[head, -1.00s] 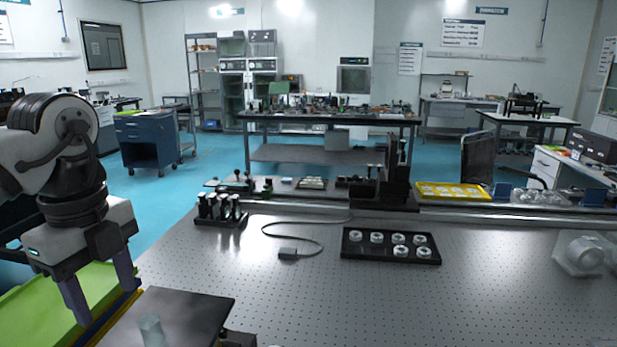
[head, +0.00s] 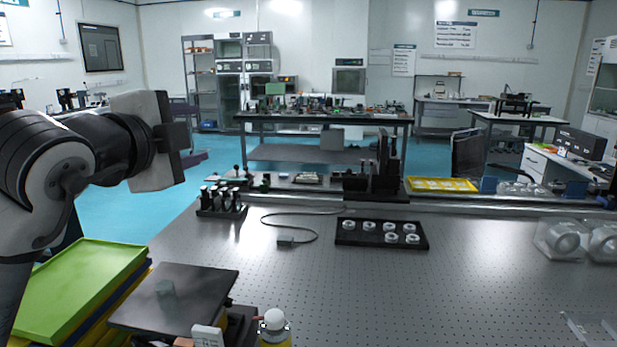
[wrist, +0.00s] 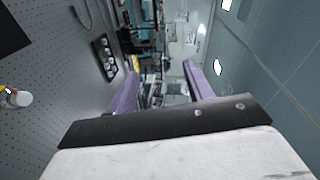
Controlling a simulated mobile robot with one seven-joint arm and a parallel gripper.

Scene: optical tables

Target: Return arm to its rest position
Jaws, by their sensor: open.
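My arm rises at the left of the head view, and my gripper is raised level there, seen from its side, well above the green tray (head: 80,290). In the wrist view my gripper (wrist: 160,90) shows two purple fingers spread wide apart. Nothing is held between them. Beyond the fingers, the wrist view looks out across the table and the room, turned on its side.
A dark square plate (head: 180,300) with a small clear piece on it stands at the optical table's (head: 300,275) left front. A white-capped bottle (head: 274,325) is beside it. A black tray of white rings (head: 381,234) lies mid-table. The air around my gripper is clear.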

